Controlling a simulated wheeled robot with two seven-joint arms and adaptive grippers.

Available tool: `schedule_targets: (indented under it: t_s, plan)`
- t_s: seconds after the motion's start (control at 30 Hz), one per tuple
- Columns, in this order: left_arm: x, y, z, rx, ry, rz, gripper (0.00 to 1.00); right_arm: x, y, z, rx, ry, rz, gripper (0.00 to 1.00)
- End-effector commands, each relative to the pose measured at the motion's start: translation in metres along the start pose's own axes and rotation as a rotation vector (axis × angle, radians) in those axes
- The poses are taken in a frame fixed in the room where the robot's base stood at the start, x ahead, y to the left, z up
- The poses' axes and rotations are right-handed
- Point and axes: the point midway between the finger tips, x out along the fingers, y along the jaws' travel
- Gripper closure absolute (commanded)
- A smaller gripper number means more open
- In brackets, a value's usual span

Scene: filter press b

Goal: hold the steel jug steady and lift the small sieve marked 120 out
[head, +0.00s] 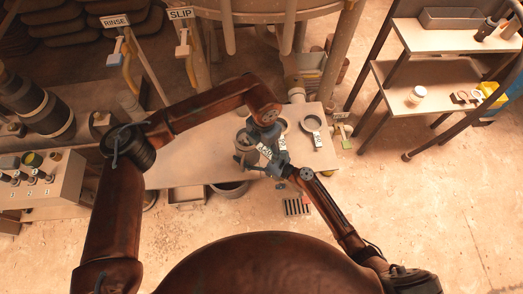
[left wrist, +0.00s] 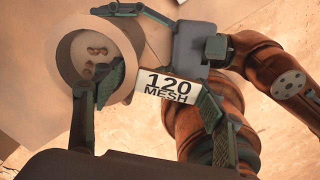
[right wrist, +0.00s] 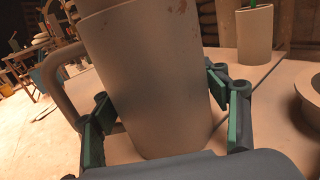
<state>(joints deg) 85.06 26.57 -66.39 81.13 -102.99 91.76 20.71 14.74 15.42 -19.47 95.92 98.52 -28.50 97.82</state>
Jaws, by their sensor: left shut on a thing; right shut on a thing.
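The steel jug (head: 243,146) stands on the pale bench. It fills the middle of the right wrist view (right wrist: 155,85), upright, with its handle (right wrist: 60,85) at left. My right gripper (right wrist: 165,120) is shut on the jug's body, a finger on each side. The small sieve's tag (left wrist: 167,88) reads 120 MESH in the left wrist view and also shows in the head view (head: 265,151). My left gripper (left wrist: 160,95) is shut on the sieve at this tagged handle. The round opening beside it (left wrist: 97,60) shows brown marks inside. I cannot tell how deep the sieve sits in the jug.
Another tagged sieve (head: 312,123) lies on the bench to the right, with one more partly behind my left gripper. A shelf unit (head: 400,90) stands at the right. A control box (head: 40,180) is at the left. The bench's left front is clear.

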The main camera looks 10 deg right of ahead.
Motion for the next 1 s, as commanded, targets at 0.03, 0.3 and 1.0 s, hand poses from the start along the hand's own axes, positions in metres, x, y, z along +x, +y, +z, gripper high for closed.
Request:
schedule_targets:
  t_s: [0.03, 0.3, 1.0]
  plan:
    - [-0.012, 0.002, 0.001, 0.0, -0.004, 0.004, 0.62, 0.0, -0.001, 0.0, 0.0, 0.001, -0.001, 0.63]
    - [-0.059, 0.001, 0.001, 0.0, -0.003, 0.003, 0.62, 0.0, -0.001, 0.0, 0.0, 0.001, -0.001, 0.63]
    - [-0.072, 0.001, 0.0, -0.001, -0.001, 0.001, 0.62, 0.0, -0.001, 0.0, -0.001, 0.001, -0.001, 0.13]
